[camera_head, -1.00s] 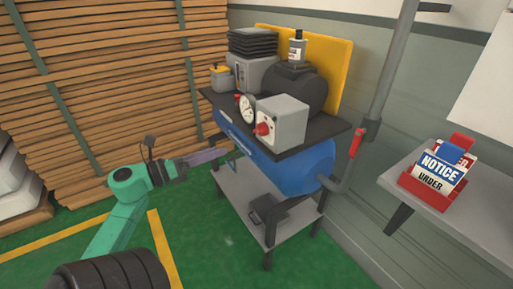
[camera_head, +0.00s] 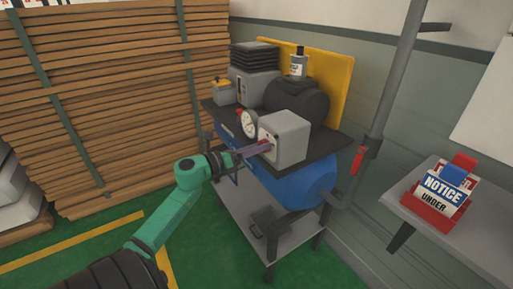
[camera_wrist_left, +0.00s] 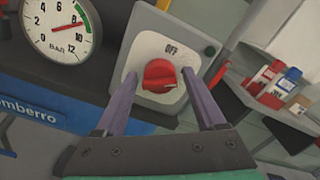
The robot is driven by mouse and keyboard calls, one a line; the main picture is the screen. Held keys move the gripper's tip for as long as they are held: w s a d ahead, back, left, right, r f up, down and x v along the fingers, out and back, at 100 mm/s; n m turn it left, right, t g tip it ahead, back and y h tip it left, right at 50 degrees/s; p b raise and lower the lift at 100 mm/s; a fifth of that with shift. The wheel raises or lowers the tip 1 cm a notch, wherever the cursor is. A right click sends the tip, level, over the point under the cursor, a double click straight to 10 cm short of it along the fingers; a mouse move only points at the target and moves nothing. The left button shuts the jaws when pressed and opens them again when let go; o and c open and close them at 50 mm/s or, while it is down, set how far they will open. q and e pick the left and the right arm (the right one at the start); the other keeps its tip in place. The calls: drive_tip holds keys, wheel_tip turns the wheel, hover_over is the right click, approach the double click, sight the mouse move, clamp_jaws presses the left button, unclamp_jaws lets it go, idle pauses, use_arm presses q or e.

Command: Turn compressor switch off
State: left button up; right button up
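The compressor (camera_head: 300,188) has a blue tank and stands on a grey cart. Its grey switch box (camera_head: 291,138) sits on the black top and carries a red rotary knob (camera_wrist_left: 159,76) on a white plate. "OFF" is printed above the knob in the left wrist view. My left gripper (camera_head: 262,149) is at the front of the box. In the left wrist view its purple fingers (camera_wrist_left: 160,88) are spread, one on each side of the knob, with gaps visible. In the head view the fingers partly hide the knob. My right gripper is not in view.
A pressure gauge (camera_wrist_left: 58,32) is left of the switch box. A red-handled lever (camera_head: 358,160) and a pipe (camera_head: 385,95) stand to the right. A side table (camera_head: 470,225) holds notice signs. Stacked wood (camera_head: 110,100) fills the left.

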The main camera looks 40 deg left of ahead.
use_arm(q)
clamp_jaws()
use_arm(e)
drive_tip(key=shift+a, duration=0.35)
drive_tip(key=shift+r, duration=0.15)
use_arm(q)
drive_tip(key=shift+a+f+n+p, duration=0.1)
drive_tip(key=shift+a+n+p, duration=0.05)
drive_tip(key=shift+n+p, duration=5)
use_arm(e)
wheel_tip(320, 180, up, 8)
drive_tip(key=b, duration=0.1)
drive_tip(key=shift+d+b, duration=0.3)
drive_tip(key=shift+b, duration=0.1)
use_arm(q)
drive_tip(key=shift+n, duration=0.95)
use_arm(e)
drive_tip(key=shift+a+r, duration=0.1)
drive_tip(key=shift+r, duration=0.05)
use_arm(q)
drive_tip(key=shift+o, duration=1.9)
unclamp_jaws()
drive_tip(key=shift+f, duration=0.1)
